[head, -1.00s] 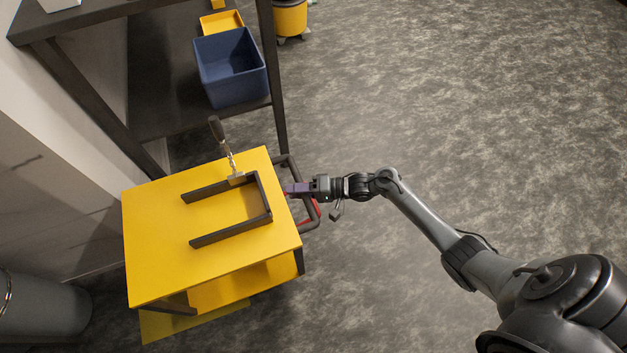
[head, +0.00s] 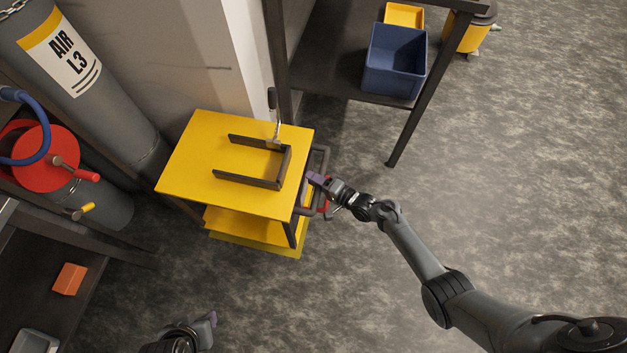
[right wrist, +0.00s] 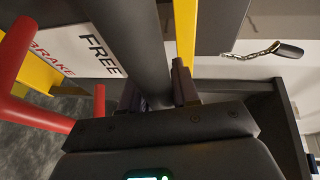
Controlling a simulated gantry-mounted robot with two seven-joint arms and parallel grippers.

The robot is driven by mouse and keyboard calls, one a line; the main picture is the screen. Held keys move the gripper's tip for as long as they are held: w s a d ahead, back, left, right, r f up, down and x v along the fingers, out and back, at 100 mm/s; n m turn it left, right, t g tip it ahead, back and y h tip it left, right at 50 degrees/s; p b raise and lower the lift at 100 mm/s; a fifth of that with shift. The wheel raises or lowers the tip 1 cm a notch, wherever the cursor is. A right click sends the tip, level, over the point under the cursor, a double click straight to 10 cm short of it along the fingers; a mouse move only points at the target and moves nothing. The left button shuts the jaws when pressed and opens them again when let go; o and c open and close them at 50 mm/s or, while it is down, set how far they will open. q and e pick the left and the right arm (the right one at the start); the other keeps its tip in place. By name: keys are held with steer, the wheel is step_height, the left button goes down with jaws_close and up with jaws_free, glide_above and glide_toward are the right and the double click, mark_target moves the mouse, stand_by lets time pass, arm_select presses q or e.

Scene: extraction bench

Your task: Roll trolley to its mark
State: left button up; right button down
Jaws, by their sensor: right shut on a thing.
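My right gripper (head: 316,180) is shut on this handle; the right wrist view shows the tube (right wrist: 138,45) between the fingers. A red lever (right wrist: 22,50) and a label reading FREE and BRAKE (right wrist: 85,40) are beside it. An olive-yellow panel (head: 270,250) shows low under the trolley; I cannot tell whether it is a floor mark. My left gripper (head: 212,320) is at the bottom edge, its jaws unclear.
A grey AIR L3 cylinder (head: 115,110) and a red-topped cylinder (head: 95,200) stand close on the left. A dark bench (head: 340,110) with a blue bin (head: 395,62) is behind right. Another bench (head: 45,315) is lower left. The right floor is clear.

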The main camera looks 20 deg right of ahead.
steer(key=shift+a, duration=0.1)
stand_by(0.3)
steer(key=c, duration=1.1)
jaws_free()
steer(key=shift+w, duration=0.1)
steer(key=shift+o, duration=0.9)
steer(key=shift+a, duration=0.15)
steer(key=shift+r, duration=0.1)
steer(key=p+v, duration=0.4)
steer(key=v, duration=0.7)
steer(key=shift+p, duration=0.3)
